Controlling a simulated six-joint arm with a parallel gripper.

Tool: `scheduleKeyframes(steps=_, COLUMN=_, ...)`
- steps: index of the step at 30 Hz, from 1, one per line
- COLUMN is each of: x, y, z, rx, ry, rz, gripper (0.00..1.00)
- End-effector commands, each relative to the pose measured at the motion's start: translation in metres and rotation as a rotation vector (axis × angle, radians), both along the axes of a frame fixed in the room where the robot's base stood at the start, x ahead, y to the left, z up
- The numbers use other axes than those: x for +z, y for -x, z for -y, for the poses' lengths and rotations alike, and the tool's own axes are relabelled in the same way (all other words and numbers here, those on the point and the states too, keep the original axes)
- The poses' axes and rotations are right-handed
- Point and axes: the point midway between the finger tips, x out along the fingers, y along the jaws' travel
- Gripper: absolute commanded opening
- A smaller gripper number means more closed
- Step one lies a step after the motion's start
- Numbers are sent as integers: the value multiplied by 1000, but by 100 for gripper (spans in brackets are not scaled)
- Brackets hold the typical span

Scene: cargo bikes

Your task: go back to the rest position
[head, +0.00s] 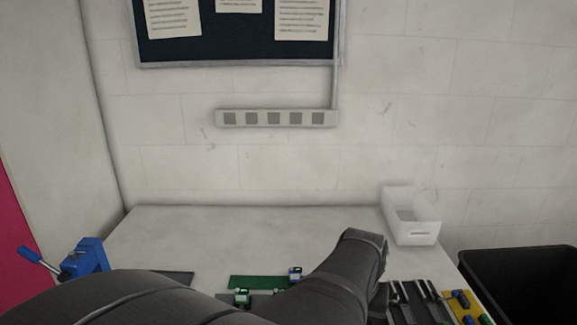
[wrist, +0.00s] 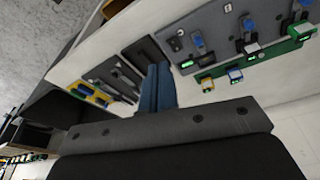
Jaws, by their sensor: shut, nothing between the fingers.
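My gripper (wrist: 158,72) shows in the wrist view as two blue fingers pressed together with nothing between them. It is above the table, and its tips overlap a dark tray (wrist: 138,50) in the picture; I cannot tell the gap between them. In the head view my dark arm crosses the lower middle of the picture, and the fingers are hidden there.
A white bin (head: 424,238) stands at the table's back right. A black bin (head: 515,262) is beyond the right edge. A blue vise (head: 86,257) is at left. A green board (head: 250,282) and yellow board (head: 451,297) carry small parts. The back table is clear.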

Motion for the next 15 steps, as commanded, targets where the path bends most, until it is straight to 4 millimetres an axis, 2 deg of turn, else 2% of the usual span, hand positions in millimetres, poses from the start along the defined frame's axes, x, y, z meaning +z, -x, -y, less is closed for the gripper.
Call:
scheduleKeyframes(steps=6, x=3, y=9, z=-2, rx=15, ry=11, rz=14, gripper=0)
scheduleKeyframes(steps=15, x=3, y=10, z=-2, rx=19, ry=13, rz=15, gripper=0)
